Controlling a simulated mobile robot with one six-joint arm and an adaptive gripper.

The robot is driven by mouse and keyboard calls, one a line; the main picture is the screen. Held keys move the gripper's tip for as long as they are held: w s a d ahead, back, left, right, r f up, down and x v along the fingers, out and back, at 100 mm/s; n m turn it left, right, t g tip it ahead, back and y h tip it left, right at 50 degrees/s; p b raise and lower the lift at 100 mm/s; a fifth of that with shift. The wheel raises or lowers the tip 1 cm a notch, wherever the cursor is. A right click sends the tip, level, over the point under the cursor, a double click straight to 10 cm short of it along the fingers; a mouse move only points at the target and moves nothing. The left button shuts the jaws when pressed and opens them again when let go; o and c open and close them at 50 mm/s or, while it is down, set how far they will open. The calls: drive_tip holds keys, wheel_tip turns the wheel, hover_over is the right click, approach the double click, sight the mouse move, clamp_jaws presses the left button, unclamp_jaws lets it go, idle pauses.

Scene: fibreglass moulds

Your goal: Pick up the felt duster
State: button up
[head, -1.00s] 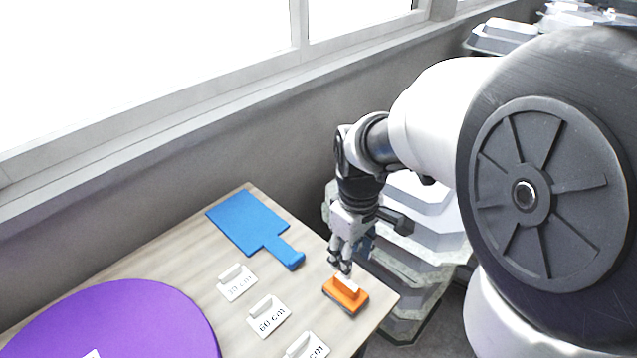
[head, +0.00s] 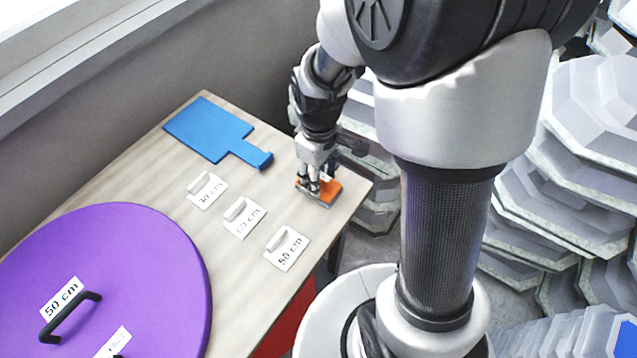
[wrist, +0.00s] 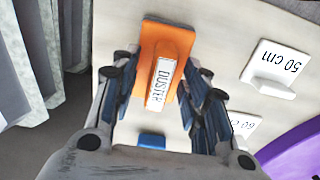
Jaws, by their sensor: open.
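The felt duster (head: 328,190) is an orange block with a grey underside, lying on the wooden table near its right corner. In the wrist view the duster (wrist: 167,47) shows an upright orange grip with a white label reading DUSTER. My gripper (head: 318,190) is right above it, pointing down. In the wrist view my gripper (wrist: 163,85) is open, with one finger on each side of the duster's grip. I cannot tell whether the fingers touch it.
A blue paddle-shaped board (head: 210,130) lies at the back of the table (head: 160,180). Several white handled size plates, one of them the 50 cm plate (head: 287,248), lie in front of the duster. A large purple disc (head: 150,260) with black handles fills the left front. Grey moulds (head: 580,130) are stacked at right.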

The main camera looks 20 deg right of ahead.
drive_tip(key=shift+c, duration=0.2)
clamp_jaws()
idle(0.3)
drive_tip(key=shift+r, duration=0.15)
wheel_tip(320, 180, up, 20)
drive_tip(key=p, duration=0.5)
drive_tip(key=c, duration=0.6)
unclamp_jaws()
drive_tip(key=c, duration=0.3)
clamp_jaws()
